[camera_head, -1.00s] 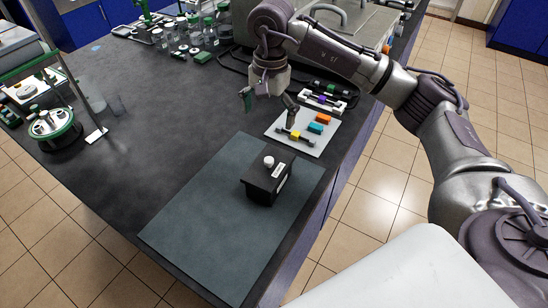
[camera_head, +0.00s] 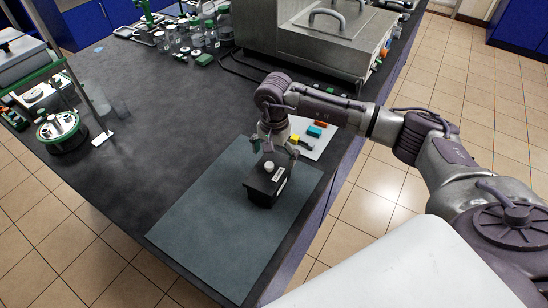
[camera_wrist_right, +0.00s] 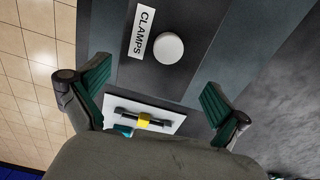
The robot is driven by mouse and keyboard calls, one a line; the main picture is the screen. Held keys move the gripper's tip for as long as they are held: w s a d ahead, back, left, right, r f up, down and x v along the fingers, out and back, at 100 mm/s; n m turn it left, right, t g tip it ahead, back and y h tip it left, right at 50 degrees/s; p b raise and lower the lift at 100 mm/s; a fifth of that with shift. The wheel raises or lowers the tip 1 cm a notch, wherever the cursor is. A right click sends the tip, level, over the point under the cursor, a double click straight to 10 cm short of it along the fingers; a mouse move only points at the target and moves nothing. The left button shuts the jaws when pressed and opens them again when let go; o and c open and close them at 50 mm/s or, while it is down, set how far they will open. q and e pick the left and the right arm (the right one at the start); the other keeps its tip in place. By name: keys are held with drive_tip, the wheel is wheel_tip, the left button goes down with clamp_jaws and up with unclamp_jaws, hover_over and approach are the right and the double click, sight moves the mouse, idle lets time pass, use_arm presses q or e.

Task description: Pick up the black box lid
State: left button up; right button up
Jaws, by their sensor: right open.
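The black box (camera_head: 262,195) stands on a grey-green mat (camera_head: 215,230). Its black lid (camera_head: 260,178) is on top, with a round white knob (camera_head: 269,166) and a white label beside it. In the right wrist view the label (camera_wrist_right: 142,32) reads "CLAMPS" and the knob (camera_wrist_right: 168,47) lies ahead of the fingers. My right gripper (camera_head: 275,150) is open and empty, just above and behind the lid. Its two green-padded fingers (camera_wrist_right: 155,88) are spread wide, with the knob between their lines but apart from both. My left gripper is not in view.
A white plate (camera_head: 318,148) with yellow, teal and orange pieces lies just behind the box, partly hidden by my right arm. A steel bath (camera_head: 330,40) and several glass bottles (camera_head: 195,35) stand at the back.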

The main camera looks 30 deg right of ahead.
drive_tip(key=shift+f, duration=0.5)
drive_tip(key=shift+c, duration=0.3)
drive_tip(key=c, duration=0.8)
drive_tip(key=shift+s+r, duration=0.1)
drive_tip(key=shift+s, duration=0.25)
clamp_jaws()
drive_tip(key=shift+w+a, duration=0.1)
drive_tip(key=shift+a, duration=0.05)
